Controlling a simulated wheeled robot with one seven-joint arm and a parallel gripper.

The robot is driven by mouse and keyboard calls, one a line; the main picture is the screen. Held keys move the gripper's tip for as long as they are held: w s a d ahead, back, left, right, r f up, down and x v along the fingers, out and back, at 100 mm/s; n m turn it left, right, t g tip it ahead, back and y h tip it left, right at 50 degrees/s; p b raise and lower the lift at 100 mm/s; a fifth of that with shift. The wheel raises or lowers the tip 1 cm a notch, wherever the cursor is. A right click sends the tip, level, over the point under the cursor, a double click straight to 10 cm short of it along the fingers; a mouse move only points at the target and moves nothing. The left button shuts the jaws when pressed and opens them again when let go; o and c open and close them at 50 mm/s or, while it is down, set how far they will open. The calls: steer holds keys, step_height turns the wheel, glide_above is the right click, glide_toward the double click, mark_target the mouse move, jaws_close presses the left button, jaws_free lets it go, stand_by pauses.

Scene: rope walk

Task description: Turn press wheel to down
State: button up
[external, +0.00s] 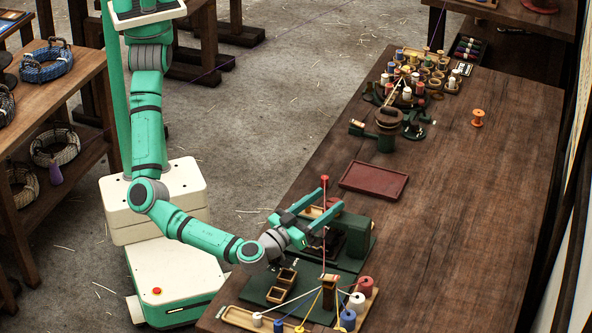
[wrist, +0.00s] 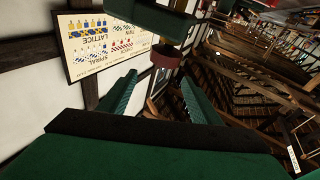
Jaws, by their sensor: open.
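My gripper (external: 326,203) is open beside the dark green press (external: 352,232) on the bench's near side. A thin upright red rod with a round red knob (external: 325,179) stands at its fingertips; I cannot tell if this is the edge of the press wheel or its handle. In the wrist view, a dark red round piece (wrist: 167,54) under a green block (wrist: 160,20) shows ahead of and between my open fingers (wrist: 152,92). I cannot tell if a finger touches it. The wheel's full outline and its setting are not clear.
Below the press, a green base with wooden boxes (external: 283,283) and a thread stand with several spools (external: 347,318) crowd the bench. A dark red tray (external: 374,181) lies beyond. More spools (external: 410,80) stand at the far end. The bench's right side is mostly clear.

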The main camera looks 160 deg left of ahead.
steer(key=s+a+f+h, duration=0.2)
steer(key=a+f, duration=0.1)
steer(key=a, duration=0.4)
steer(key=shift+s+a+m+h, duration=0.25)
steer(key=shift+s+m+h, duration=0.05)
steer(key=shift+s, duration=0.1)
stand_by(0.3)
steer(key=c, duration=1.1)
steer(key=shift+o, duration=0.2)
